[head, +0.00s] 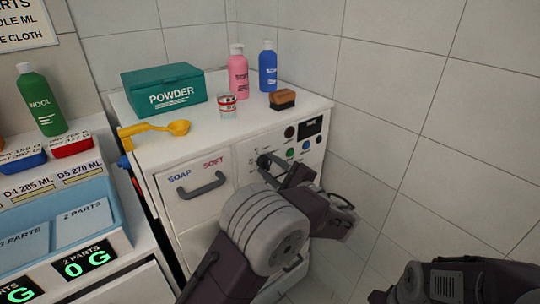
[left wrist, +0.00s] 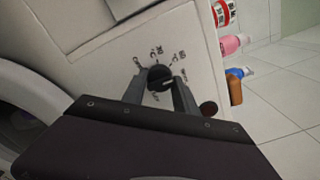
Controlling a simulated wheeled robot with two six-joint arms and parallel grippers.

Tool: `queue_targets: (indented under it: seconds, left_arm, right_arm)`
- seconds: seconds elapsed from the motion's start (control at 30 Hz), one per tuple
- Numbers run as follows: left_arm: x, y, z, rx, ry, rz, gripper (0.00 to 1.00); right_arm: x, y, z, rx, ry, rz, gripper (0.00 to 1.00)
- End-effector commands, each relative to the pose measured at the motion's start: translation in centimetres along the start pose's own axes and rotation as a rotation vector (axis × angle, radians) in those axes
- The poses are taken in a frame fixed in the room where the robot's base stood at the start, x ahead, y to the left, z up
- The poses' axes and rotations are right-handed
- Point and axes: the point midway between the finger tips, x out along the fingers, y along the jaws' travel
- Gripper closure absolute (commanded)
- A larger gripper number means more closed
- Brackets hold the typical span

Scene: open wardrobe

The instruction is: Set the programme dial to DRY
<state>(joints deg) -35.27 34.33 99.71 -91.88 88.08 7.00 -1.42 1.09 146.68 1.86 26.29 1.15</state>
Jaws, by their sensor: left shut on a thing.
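The programme dial (left wrist: 159,77) is a dark round knob on the white machine's front panel. The dial's setting cannot be read. At the lower right of the head view a dark part of my other arm shows, without its fingertips.
The white machine (head: 290,110) carries a green powder box (head: 165,92), yellow scoop (head: 178,128), pink bottle (head: 238,75), blue bottle (head: 267,70), a small tin (head: 227,104) and a brush (head: 283,99). A drawer handle (head: 202,186) juts out left of the dial. Coloured buttons (head: 291,153) sit right of it.

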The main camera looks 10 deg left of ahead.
Motion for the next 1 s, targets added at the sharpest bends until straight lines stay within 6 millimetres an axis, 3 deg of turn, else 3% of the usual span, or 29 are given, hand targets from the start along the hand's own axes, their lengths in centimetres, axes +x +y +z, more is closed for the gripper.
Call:
queue_targets:
  seconds: [0.03, 0.1, 1.0]
  left_arm:
    - [0.0, -0.5, 0.4, 0.049, 0.001, 0.002, 1.0]
    - [0.0, -0.5, 0.4, 0.116, 0.001, 0.002, 1.0]
    - [0.0, -0.3, 0.3, 0.969, 0.002, 0.002, 1.0]
  right_arm:
    - [-1.5, 0.0, -0.1, 0.0, 0.0, 0.0, 1.0]
    - [-2.5, -0.1, -0.2, 0.0, 0.0, 0.0, 1.0]
    - [-14.5, -0.3, -1.5, 0.0, 0.0, 0.0, 1.0]
